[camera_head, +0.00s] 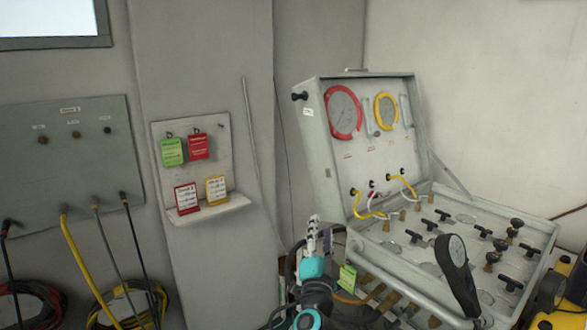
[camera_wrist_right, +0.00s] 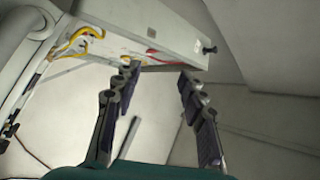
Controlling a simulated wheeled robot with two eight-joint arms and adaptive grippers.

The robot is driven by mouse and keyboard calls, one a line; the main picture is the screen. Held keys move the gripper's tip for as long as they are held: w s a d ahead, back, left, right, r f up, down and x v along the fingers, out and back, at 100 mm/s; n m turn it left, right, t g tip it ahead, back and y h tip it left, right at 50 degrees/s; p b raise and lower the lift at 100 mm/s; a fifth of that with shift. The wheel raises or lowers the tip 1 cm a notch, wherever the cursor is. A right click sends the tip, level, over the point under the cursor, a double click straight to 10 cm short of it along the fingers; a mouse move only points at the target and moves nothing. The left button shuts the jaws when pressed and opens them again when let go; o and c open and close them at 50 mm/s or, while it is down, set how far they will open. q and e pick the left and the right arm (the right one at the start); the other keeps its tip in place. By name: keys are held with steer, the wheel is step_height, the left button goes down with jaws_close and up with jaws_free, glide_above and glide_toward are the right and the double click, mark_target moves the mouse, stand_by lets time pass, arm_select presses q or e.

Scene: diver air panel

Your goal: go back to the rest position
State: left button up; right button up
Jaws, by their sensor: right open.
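My right gripper (camera_head: 313,234) is raised in front of the lower left side of the open air panel case (camera_head: 316,130). It points upward, with a teal body below grey fingers. In the right wrist view my right gripper (camera_wrist_right: 159,72) has its two fingers spread apart with nothing between them. The case (camera_wrist_right: 182,38) shows beyond the fingertips there, tilted, with yellow hoses at its left. I cannot tell from this view how near the fingers are to it. My left gripper is not in view.
The case's base holds several black valve handles and a black upright gauge (camera_head: 457,268). A wall board (camera_head: 221,140) carries green, red and yellow tags. A hose panel (camera_head: 80,165) hangs at the left. Green-tagged hoses and fittings crowd the area right of my gripper.

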steer(key=s+d+f+n+g+y, duration=0.1)
steer(key=s+d+f+n+g, duration=0.2)
steer(key=s+f, duration=0.4)
steer(key=s+d+f+n+g+y, duration=0.1)
steer(key=s+d+f+n+g, duration=0.3)
steer(key=s, duration=0.9)
steer(key=s+d+f+n+g+y, duration=0.1)
steer(key=s+d+f+n+g, duration=0.2)
steer(key=s+f, duration=0.8)
steer(key=n+g, duration=0.2)
steer(key=g, duration=0.2)
steer(key=shift+d+n, duration=0.3)
steer(key=shift+d, duration=0.05)
